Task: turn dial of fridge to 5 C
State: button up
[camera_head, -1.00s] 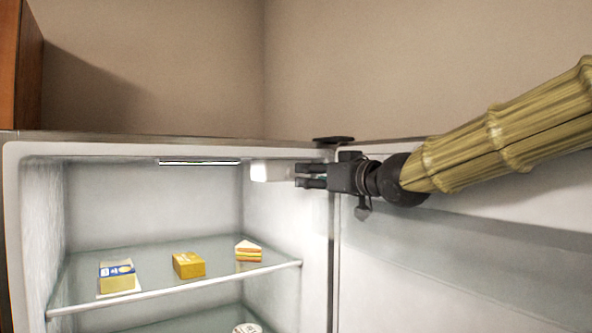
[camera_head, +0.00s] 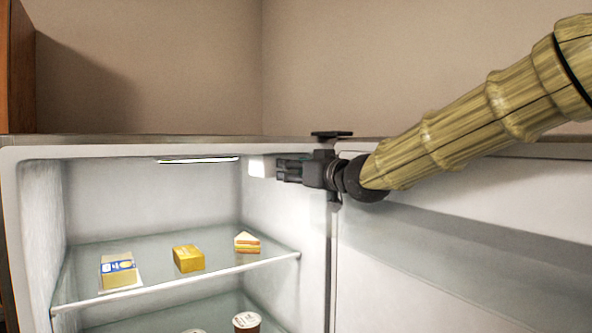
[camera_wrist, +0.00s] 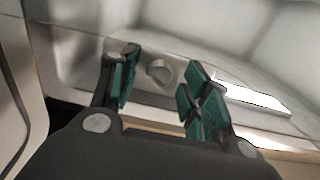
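The fridge dial (camera_wrist: 159,72) is a small round knob on a pale housing. In the wrist view it shows just beyond and between my two green-padded fingers. My gripper (camera_wrist: 160,92) is open, with a clear gap between the fingers and nothing held. In the head view my gripper (camera_head: 277,170) reaches in beside the white control box (camera_head: 257,166) at the top right of the fridge interior; the dial itself cannot be made out there. The wrist view does not show clearly whether the fingertips touch the housing. The dial's markings are too small to read.
The open fridge door (camera_head: 450,245) lies to the right, under my arm. A lit strip (camera_head: 198,160) runs along the fridge ceiling. The glass shelf (camera_head: 160,294) below holds a carton (camera_head: 118,271), a yellow box (camera_head: 188,259) and a sandwich (camera_head: 246,242). A cup (camera_head: 247,322) stands lower.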

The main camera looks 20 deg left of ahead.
jog(key=c, duration=0.9)
jog(key=shift+f+n+b, duration=0.25)
jog(key=shift+n+b, duration=0.65)
jog(key=shift+b, duration=0.05)
jog(key=shift+r+n+b, duration=0.25)
jog(key=shift+n+b, duration=0.4)
jog(key=shift+n, duration=0.75)
jog(key=o, duration=1)
